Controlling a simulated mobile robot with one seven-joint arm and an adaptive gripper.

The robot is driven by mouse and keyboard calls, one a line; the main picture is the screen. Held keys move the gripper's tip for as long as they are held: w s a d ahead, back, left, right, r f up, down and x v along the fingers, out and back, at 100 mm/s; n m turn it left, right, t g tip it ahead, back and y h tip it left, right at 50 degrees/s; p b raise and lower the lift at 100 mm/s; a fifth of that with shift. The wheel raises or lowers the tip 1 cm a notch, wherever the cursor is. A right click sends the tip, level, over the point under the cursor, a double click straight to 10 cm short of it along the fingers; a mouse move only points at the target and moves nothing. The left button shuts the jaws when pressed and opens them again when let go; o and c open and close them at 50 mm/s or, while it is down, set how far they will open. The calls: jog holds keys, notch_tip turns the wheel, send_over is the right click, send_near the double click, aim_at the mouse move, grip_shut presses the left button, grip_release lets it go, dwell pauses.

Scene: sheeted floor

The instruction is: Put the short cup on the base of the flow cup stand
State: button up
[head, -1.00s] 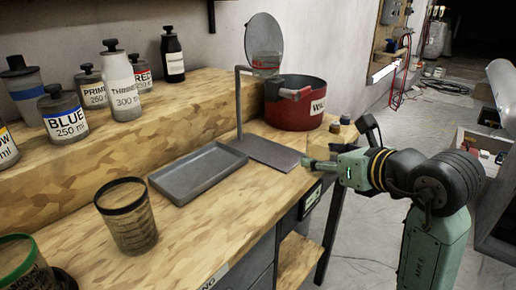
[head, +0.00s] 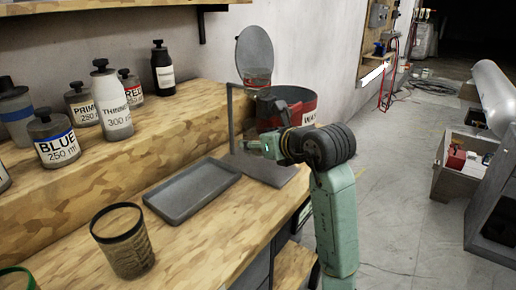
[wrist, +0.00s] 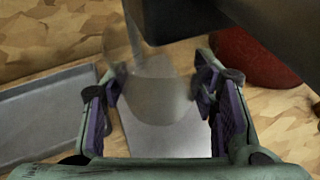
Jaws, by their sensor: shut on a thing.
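My gripper (head: 247,147) is over the base, beside the post. In the wrist view, my gripper (wrist: 158,82) is shut on a translucent cup (wrist: 158,98), seemingly the short cup. The grey base (wrist: 165,138) shows through and below it. Whether the cup touches the base I cannot tell. In the head view the held cup is not clearly visible.
A grey tray (head: 192,190) lies left of the base. A red pot (head: 302,108) stands close behind my gripper. A black-rimmed cup (head: 124,243) stands nearer the front. Labelled bottles (head: 110,100) line the raised shelf. The bench's right edge is close to the base.

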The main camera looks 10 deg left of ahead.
jog(key=shift+w+a+f, duration=0.15)
jog(key=shift+f+p, duration=0.4)
jog(key=shift+f, duration=1.25)
jog(key=shift+f, duration=0.15)
jog(key=o, duration=1.2)
jog(key=shift+o, duration=0.2)
jog(key=shift+d+r, duration=0.2)
jog(key=shift+r, duration=0.05)
jog(key=b+v, duration=0.2)
jog(key=v, duration=0.9)
jog(key=shift+s+d+r, duration=0.2)
jog(key=shift+s, duration=0.15)
